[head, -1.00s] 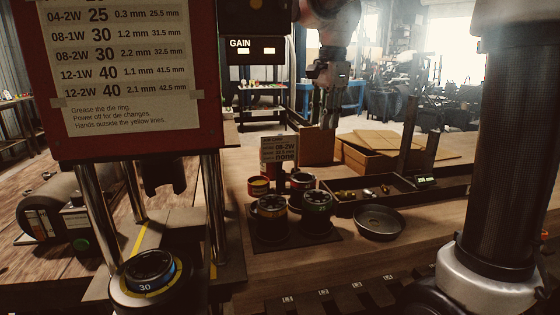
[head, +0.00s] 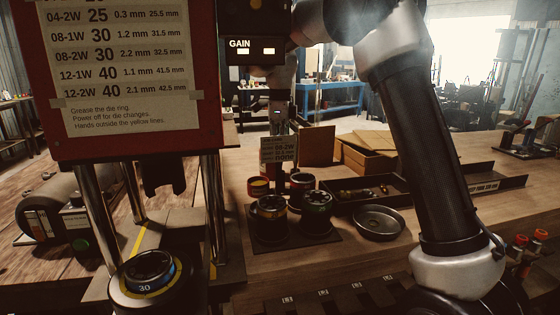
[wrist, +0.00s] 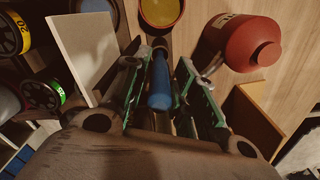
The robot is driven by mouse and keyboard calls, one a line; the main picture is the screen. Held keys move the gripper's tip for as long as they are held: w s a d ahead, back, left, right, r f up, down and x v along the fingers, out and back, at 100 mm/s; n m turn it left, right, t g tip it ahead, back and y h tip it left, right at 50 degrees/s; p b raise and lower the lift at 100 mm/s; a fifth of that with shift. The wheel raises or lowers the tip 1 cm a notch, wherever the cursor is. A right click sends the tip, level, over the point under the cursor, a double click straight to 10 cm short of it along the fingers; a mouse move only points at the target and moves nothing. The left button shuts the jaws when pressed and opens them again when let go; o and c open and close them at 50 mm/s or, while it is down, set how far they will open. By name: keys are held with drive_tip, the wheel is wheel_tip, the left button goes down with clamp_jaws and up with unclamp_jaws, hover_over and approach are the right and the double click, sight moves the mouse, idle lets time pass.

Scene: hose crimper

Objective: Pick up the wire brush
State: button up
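A blue handle (wrist: 160,85), likely the wire brush's, stands between my gripper's fingers in the wrist view. Its far end is hard to make out, and I see no bristles. My gripper (wrist: 162,80) is open, with a finger on each side of the handle and a narrow gap showing. In the head view my gripper (head: 283,128) points down behind the small printed card (head: 279,150), which hides the fingertips. The brush cannot be made out in the head view.
The card also shows close to my left finger in the wrist view (wrist: 82,50). A red tin (head: 258,187), die sets (head: 271,220), a round metal dish (head: 378,222) and a parts tray (head: 345,207) stand nearby. A red bottle (wrist: 245,42) is right of my fingers.

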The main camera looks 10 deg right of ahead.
drive_tip(key=shift+f, duration=0.4)
drive_tip(key=shift+c, duration=0.3)
clamp_jaws()
drive_tip(key=shift+r, duration=0.1)
wheel_tip(320, 180, up, 18)
drive_tip(key=shift+d, duration=0.1)
idle(0.3)
